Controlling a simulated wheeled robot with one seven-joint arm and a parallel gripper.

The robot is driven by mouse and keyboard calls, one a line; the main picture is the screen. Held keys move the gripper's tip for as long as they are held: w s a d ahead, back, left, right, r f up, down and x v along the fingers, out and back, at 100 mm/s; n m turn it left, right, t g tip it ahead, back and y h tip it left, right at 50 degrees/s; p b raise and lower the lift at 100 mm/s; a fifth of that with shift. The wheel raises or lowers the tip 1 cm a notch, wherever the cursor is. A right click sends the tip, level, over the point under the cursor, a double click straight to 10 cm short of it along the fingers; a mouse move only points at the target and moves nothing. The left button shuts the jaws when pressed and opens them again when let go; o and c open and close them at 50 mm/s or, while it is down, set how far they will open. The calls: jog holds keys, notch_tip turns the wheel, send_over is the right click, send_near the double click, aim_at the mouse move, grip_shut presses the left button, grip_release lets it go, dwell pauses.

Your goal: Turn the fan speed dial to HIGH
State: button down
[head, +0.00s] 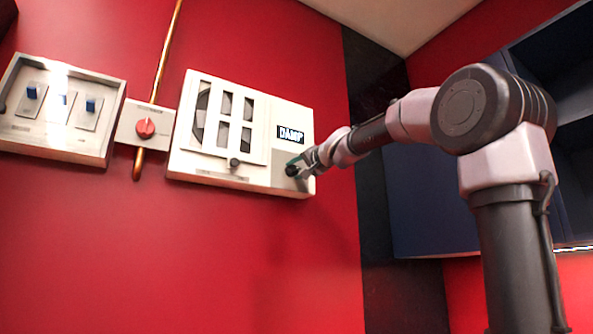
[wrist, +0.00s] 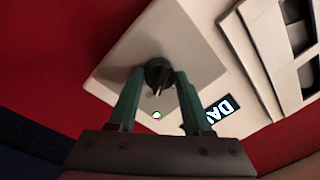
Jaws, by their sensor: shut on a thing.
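The fan speed dial is a black round knob (wrist: 158,73) on the white fan unit's panel (wrist: 120,55). It also shows in the head view (head: 291,170), low on the right part of the fan unit (head: 258,128). My gripper (wrist: 157,84) has its two green fingers on either side of the knob and is shut on it. In the head view my gripper (head: 299,166) reaches the knob from the right and partly covers it. The dial's markings cannot be read in either view. A small coloured round mark (wrist: 156,115) shows between my fingers.
The fan unit has a dark display (head: 290,135) and a slatted window (head: 222,118). Left of it are a red rotary valve (head: 145,128) on a copper pipe (head: 166,50) and a panel with blue switches (head: 62,108). A dark blue cabinet (head: 425,205) is at right.

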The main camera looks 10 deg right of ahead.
jog(key=m, duration=0.6)
jog(key=shift+h, duration=0.3)
jog(key=m, duration=0.6)
jog(key=shift+a+h, duration=0.1)
jog(key=shift+h, duration=0.2)
jog(key=shift+m, duration=0.4)
jog(key=shift+c, duration=1.7)
grip_release()
jog(key=shift+s, duration=0.1)
jog(key=v, duration=1)
jog(key=shift+s+f, duration=0.2)
jog(key=shift+s, duration=0.15)
